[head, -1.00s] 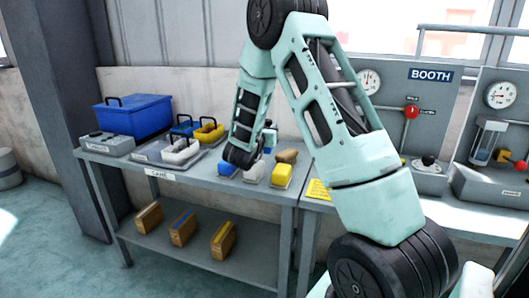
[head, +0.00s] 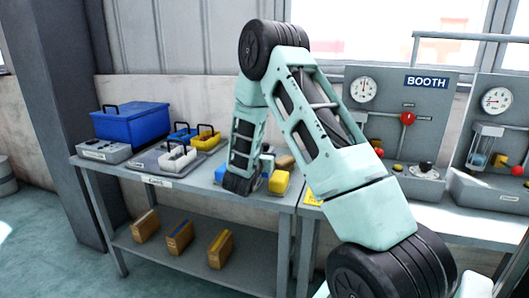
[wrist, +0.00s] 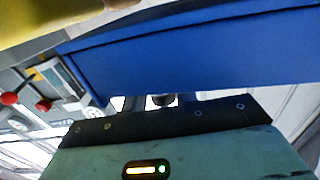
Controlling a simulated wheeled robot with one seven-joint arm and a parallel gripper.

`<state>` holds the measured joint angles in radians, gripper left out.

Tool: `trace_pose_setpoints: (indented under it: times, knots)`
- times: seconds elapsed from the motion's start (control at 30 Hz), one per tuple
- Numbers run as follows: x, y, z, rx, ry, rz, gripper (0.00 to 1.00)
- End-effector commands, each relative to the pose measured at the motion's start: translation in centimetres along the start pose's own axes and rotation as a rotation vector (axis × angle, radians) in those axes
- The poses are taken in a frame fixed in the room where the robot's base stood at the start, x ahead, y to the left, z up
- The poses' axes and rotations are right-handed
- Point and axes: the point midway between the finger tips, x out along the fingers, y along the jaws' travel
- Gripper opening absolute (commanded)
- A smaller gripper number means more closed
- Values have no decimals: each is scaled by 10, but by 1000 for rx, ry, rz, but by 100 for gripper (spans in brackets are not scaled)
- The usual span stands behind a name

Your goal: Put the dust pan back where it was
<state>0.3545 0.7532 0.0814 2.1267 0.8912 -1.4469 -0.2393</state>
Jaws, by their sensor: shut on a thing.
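My gripper (head: 240,184) is low over the right part of the grey table (head: 195,185), near its front edge. In the wrist view it is shut on a broad, flat-sided blue thing (wrist: 190,48) that fills the upper middle. The thing's full outline is hidden, so I cannot confirm from its shape that it is the dust pan. In the head view a blue patch (head: 220,174) shows just left of my gripper. A yellow block-like item (head: 279,182) and a tan one (head: 285,161) are to the right of it. The wrist hides what lies directly behind.
At the left stand a blue box (head: 130,122) and a grey tray (head: 145,163) with blue, yellow and white handled items. Several wooden blocks lie on the lower shelf (head: 195,258). Booth panels with gauges and a red knob (head: 407,118) stand at the right.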

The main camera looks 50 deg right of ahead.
Motion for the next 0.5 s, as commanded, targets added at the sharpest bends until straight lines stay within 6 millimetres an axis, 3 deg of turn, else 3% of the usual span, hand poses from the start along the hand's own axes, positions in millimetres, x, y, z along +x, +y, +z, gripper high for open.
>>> trace_pose_setpoints:
  times: [0.23, 0.27, 0.3, 0.33, 0.5]
  knots:
    - [0, 0, 4, 0, 1, 0, 3]
    - [0, 0, 4, 0, 0, 0, 34]
    - [0, 0, 4, 0, 0, 0, 45]
    - [0, 0, 4, 0, 0, 0, 50]
    - [0, 0, 4, 0, 0, 0, 50]
